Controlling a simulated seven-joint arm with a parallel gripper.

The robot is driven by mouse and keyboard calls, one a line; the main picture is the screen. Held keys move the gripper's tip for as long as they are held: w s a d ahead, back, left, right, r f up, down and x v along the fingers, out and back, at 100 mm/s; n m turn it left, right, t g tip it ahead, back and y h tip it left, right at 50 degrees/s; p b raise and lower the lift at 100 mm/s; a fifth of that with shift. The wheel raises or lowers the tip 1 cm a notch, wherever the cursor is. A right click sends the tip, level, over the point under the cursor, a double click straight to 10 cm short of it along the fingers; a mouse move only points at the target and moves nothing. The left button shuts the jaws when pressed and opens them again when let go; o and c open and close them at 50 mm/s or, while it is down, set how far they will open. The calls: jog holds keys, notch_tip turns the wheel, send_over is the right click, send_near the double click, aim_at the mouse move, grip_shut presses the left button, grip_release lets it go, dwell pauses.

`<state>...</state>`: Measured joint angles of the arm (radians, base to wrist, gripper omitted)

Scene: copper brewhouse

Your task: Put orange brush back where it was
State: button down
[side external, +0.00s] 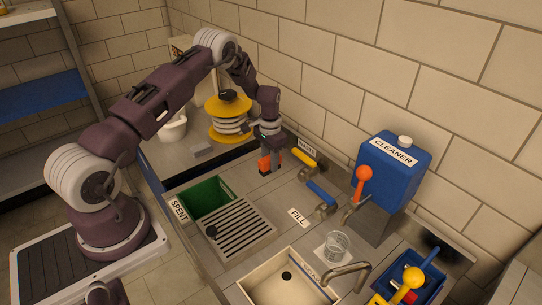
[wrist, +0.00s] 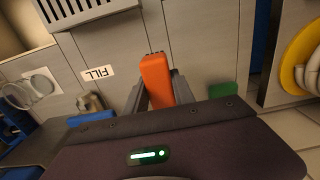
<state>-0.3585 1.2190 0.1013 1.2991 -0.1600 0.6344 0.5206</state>
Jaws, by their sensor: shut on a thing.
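The orange brush (side external: 264,165) is a short orange block with a dark end, at the back of the counter near the wall. My gripper (side external: 273,160) points down and is shut on it. In the wrist view the orange brush (wrist: 155,78) sits between the two grey fingers, with its dark edge facing away from the wrist. It is low over the counter; I cannot tell whether its lower end touches the surface. Its far side is hidden by the fingers.
Yellow (side external: 303,160) and blue (side external: 320,193) handled taps stand right of the brush. A green bin (side external: 206,197) and drain grate (side external: 240,229) lie in front. A yellow reel (side external: 230,108) is behind left. The blue cleaner container (side external: 388,170), glass (side external: 338,245) and sink (side external: 287,279) are farther right.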

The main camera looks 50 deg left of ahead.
jog(key=shift+f, duration=0.1)
jog(key=shift+f, duration=4)
jog(key=shift+f, duration=0.4)
jog(key=c, duration=1.4)
grip_release()
jog(key=shift+o, duration=0.4)
jog(key=o, duration=0.5)
jog(key=shift+r, duration=4)
